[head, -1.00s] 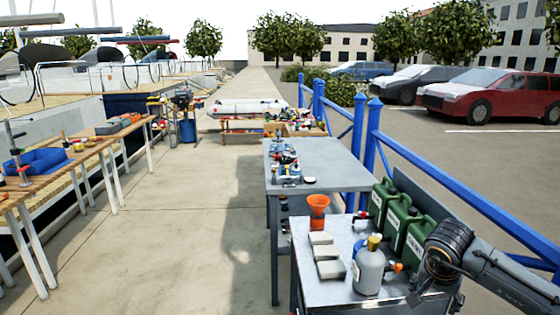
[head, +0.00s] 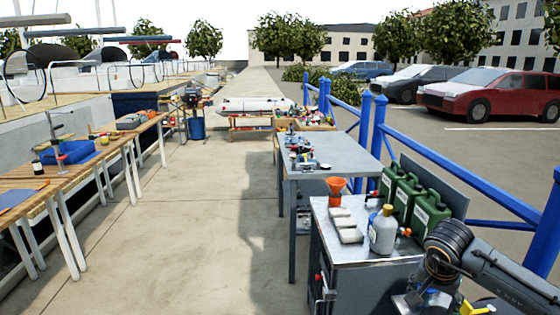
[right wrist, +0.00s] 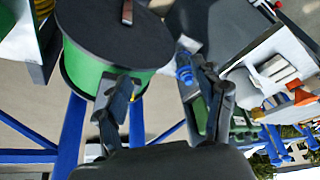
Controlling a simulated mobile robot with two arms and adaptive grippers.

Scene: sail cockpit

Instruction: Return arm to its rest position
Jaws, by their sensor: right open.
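My right arm (head: 490,265) comes in from the right edge in the head view, its dark elbow-like joint in front of the grey metal cabinet with the cans. My right gripper shows in the right wrist view (right wrist: 166,76) with its two dark fingers spread apart and nothing between them. A green drum (right wrist: 100,55) with a dark lid fills the upper left of that view, close beyond the left finger; whether they touch I cannot tell. My left arm and gripper are out of view.
The grey cabinet (head: 345,250) bears green jerrycans (head: 408,195), a grey bottle (head: 382,235), an orange funnel (head: 336,185) and pale blocks (head: 347,228). Blue railing (head: 377,140) runs behind it. A wooden bench (head: 75,170) stands left. The paved walkway (head: 205,200) between is clear.

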